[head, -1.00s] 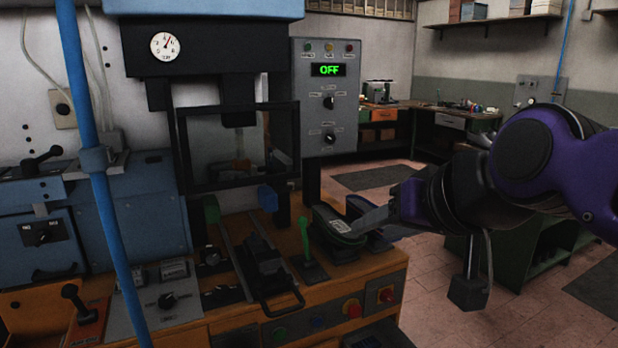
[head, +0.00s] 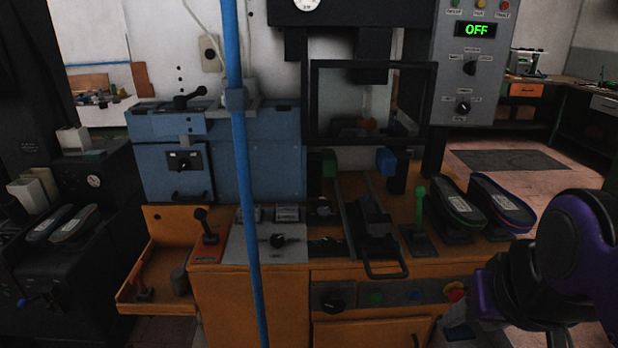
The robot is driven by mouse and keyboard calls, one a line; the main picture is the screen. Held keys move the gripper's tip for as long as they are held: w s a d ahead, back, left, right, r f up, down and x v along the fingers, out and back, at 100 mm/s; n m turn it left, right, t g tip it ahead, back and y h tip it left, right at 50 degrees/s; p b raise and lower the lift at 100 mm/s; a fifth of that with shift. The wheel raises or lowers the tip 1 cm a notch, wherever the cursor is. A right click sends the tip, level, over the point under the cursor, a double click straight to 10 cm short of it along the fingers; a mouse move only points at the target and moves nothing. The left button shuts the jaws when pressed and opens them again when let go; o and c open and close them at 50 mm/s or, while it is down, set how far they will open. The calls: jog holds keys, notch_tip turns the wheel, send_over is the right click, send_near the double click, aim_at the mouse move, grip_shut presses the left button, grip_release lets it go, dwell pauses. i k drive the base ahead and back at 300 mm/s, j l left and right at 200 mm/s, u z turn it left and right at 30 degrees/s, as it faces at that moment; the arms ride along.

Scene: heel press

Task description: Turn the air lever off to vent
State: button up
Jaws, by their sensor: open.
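Several levers show in the head view, and I cannot tell for sure which is the air lever. A black-knobbed lever (head: 205,225) stands on a red plate on the orange bench, left of the blue pipe. A green lever (head: 420,208) stands upright on a dark plate right of the press. A black lever (head: 189,98) tops the blue cabinet. My gripper (head: 460,328) is open, low at the right, dark and partly cut off. It is apart from all these levers.
The blue pipe (head: 245,190) rises in front of the bench. The press frame (head: 312,105) stands behind. Two shoes (head: 462,205) (head: 503,203) sit at the bench's right end. The control panel (head: 468,80) reads OFF. A dark machine (head: 75,240) stands at far left.

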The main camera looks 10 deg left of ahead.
aim_at(200, 214)
jog(key=u, duration=1.25)
